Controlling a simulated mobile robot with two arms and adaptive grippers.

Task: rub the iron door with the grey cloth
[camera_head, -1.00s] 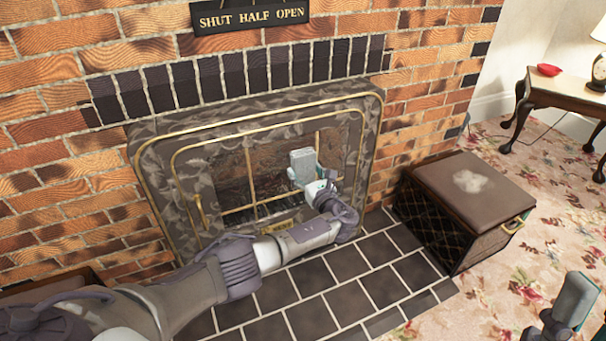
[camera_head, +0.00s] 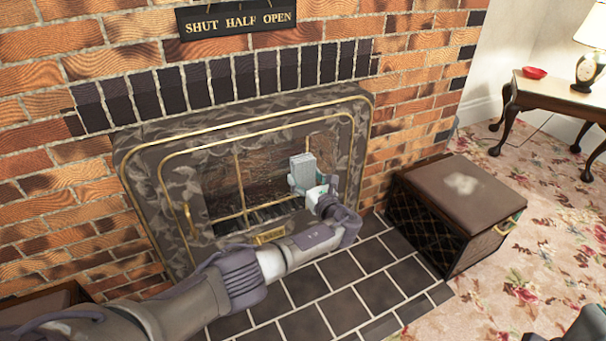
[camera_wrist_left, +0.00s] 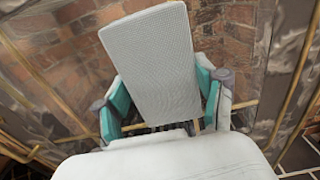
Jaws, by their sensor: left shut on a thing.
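The iron door (camera_head: 186,180) is a dark leaf-patterned panel with gold trim, gold bars and a small gold handle at its left. It stands in the brick wall. My left gripper (camera_head: 315,185) is shut on the grey cloth (camera_head: 303,165), in front of the right part of the door's opening. In the left wrist view the cloth (camera_wrist_left: 155,65) is a flat, stiff-looking pale slab between the teal fingers. I cannot tell whether it touches the door. Only a tip of my right gripper (camera_head: 585,326) shows at the bottom right corner; its jaws are hidden.
A brown-topped box (camera_head: 462,190) stands right of the dark tiled hearth (camera_head: 350,280). A side table (camera_head: 550,92) with a lamp and a red dish (camera_head: 534,72) is at the far right. A sign (camera_head: 237,18) hangs above. Floral carpet (camera_head: 530,270) is clear at right.

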